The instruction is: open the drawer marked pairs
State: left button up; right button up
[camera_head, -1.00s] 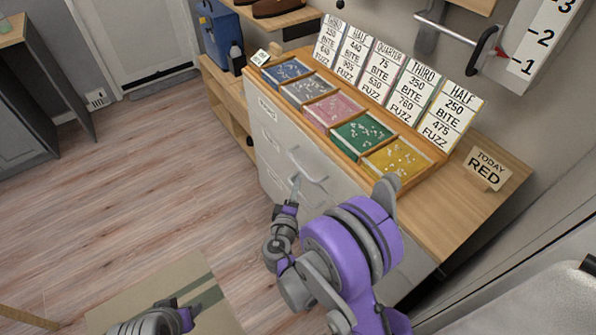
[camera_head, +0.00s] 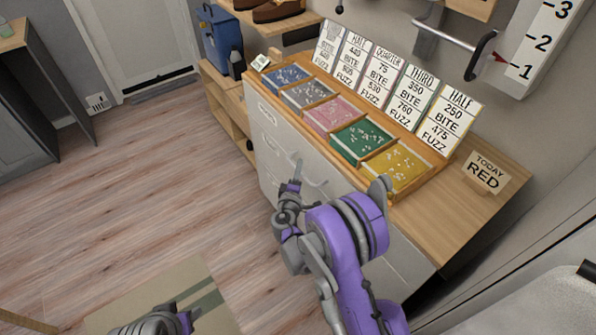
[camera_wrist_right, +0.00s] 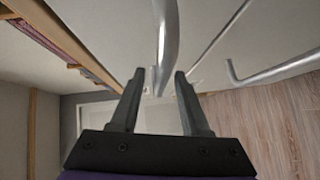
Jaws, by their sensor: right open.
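The white drawer cabinet (camera_head: 345,195) stands against the wall, its drawer fronts looking shut. Small labels (camera_head: 267,112) on its front are too small to read, so I cannot tell which drawer is marked pairs. My right gripper (camera_head: 296,170) is open at the cabinet front, by a metal bar handle (camera_head: 317,183). In the right wrist view, a handle bar (camera_wrist_right: 165,40) reaches down between the open fingers (camera_wrist_right: 158,88); contact is unclear. Part of my left gripper (camera_head: 187,320) shows at the bottom edge, its fingers unclear.
On the wooden top are coloured trays (camera_head: 360,138), standing number cards (camera_head: 408,97) and a "TODAY RED" sign (camera_head: 486,172). A second handle (camera_wrist_right: 270,75) shows at right in the wrist view.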

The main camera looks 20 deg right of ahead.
grip_shut()
dwell(1.4)
